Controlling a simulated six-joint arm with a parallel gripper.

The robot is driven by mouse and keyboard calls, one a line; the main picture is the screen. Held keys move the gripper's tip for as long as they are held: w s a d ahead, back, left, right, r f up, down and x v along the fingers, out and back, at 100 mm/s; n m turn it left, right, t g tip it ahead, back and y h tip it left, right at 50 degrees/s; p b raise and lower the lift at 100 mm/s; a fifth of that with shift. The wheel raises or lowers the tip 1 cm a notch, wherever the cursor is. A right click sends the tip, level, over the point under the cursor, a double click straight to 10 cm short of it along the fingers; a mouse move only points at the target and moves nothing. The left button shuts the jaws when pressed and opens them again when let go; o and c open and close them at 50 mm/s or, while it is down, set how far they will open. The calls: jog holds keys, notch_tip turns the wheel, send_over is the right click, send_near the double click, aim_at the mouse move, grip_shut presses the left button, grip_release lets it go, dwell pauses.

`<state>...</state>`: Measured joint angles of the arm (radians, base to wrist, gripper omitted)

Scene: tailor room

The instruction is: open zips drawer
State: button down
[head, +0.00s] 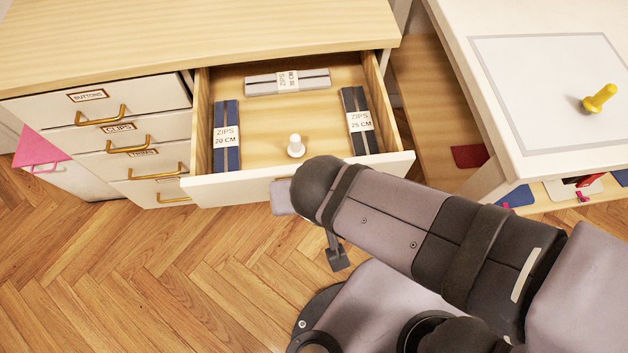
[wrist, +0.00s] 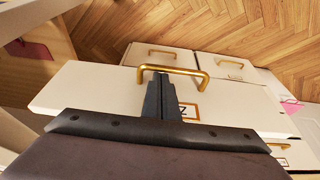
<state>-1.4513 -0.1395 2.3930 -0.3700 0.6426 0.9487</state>
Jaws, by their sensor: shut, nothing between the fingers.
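The zips drawer (head: 235,190) stands pulled well out of the cabinet in the head view. Inside are a dark blue zip pack (head: 226,155), a grey zip pack (head: 262,84), a black zip pack (head: 350,103) and a white knob-shaped piece (head: 296,145). In the wrist view the drawer front (wrist: 85,88) shows a brass handle (wrist: 188,71) and a partly covered label beginning with Z. My gripper (wrist: 160,80) is shut and empty, its tips at the handle's bar; I cannot tell whether they touch it.
Several shut drawers with brass handles (head: 103,118) are left of the open one. A white table (head: 500,150) with a yellow pin-like piece (head: 600,98) stands at the right. Wooden floor (head: 150,270) in front is clear at the left.

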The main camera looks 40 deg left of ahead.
jog(key=p+v, duration=0.7)
jog(key=v, duration=0.3)
jog(key=shift+p, duration=0.4)
jog(key=shift+n, duration=0.3)
notch_tip(320, 180, down, 3)
jog(key=s+d+n+g+h, duration=0.1)
jog(key=s+d+n+g, duration=0.15)
jog(key=n, duration=0.55)
jog(key=w+d+f+m+h, duration=0.2)
jog(key=w+d+f+m, duration=0.2)
jog(key=w+d+m, duration=1)
jog(key=d, duration=0.4)
jog(key=w+d+m, duration=0.3)
jog(key=w+d, duration=0.1)
jog(key=d, duration=0.4)
notch_tip(320, 180, up, 14)
jog(key=p, duration=1.4)
jog(key=shift+s+f, duration=0.15)
